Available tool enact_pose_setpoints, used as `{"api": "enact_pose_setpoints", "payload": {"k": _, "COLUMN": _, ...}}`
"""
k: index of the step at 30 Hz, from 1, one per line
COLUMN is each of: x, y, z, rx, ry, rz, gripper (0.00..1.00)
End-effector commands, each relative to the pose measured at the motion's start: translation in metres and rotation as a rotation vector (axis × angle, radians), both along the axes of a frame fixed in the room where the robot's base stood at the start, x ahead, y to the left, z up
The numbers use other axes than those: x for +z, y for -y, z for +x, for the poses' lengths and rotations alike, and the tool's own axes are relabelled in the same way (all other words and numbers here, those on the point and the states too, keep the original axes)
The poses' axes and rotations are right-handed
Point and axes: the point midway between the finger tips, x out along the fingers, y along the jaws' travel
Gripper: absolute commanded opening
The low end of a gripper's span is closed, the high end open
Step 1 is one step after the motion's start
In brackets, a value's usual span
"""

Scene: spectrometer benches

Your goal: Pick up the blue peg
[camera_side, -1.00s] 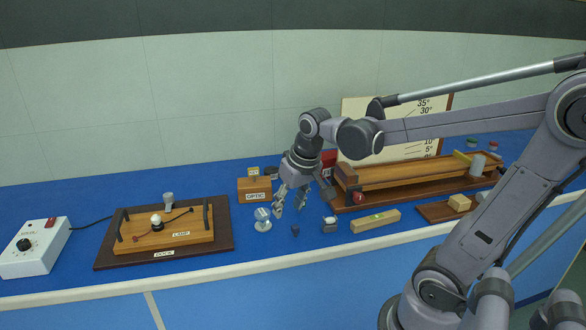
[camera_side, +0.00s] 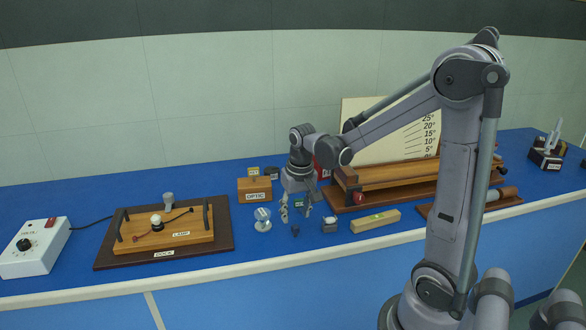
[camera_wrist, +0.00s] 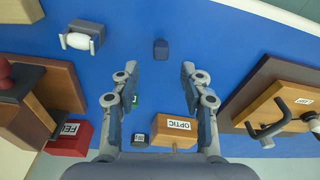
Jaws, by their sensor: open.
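The blue peg (camera_side: 295,230) is a small dark blue block standing on the blue bench top in the side view. It also shows in the wrist view (camera_wrist: 161,48), upper middle, ahead of the gap between the fingers. My gripper (camera_side: 296,212) points down just above the peg in the side view, its fingers apart with nothing between them. In the wrist view my gripper (camera_wrist: 159,76) is open, one finger to each side. The peg is not touched by either finger, as far as the wrist view shows.
A grey block with a white roll (camera_wrist: 80,40) lies near the peg, and a wooden bar (camera_side: 375,221) is right of it. The OPTIC box (camera_side: 255,189) stands behind, the lamp dock (camera_side: 222,240) farther left.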

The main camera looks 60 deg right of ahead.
Motion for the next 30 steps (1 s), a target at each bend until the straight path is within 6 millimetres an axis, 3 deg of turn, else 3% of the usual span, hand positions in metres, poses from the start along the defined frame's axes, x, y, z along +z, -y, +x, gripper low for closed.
{"api": "enact_pose_setpoints", "payload": {"k": 5, "x": -0.009, "y": 0.000, "z": 0.000, "rx": 0.000, "ry": 0.000, "rz": 0.000, "gripper": 0.45}}
{"api": "enact_pose_setpoints", "payload": {"k": 16, "x": -0.049, "y": -0.001, "z": 0.001, "rx": 0.001, "ry": 0.001, "rz": -0.001, "gripper": 0.45}}
{"api": "enact_pose_setpoints", "payload": {"k": 26, "x": -0.054, "y": -0.001, "z": 0.001, "rx": 0.001, "ry": 0.001, "rz": -0.001, "gripper": 0.45}}
{"api": "enact_pose_setpoints", "payload": {"k": 27, "x": -0.054, "y": -0.001, "z": 0.001, "rx": 0.001, "ry": 0.001, "rz": -0.001, "gripper": 0.42}}
{"api": "enact_pose_setpoints", "payload": {"k": 30, "x": -0.054, "y": -0.001, "z": 0.001, "rx": 0.001, "ry": 0.001, "rz": -0.001, "gripper": 0.14}}
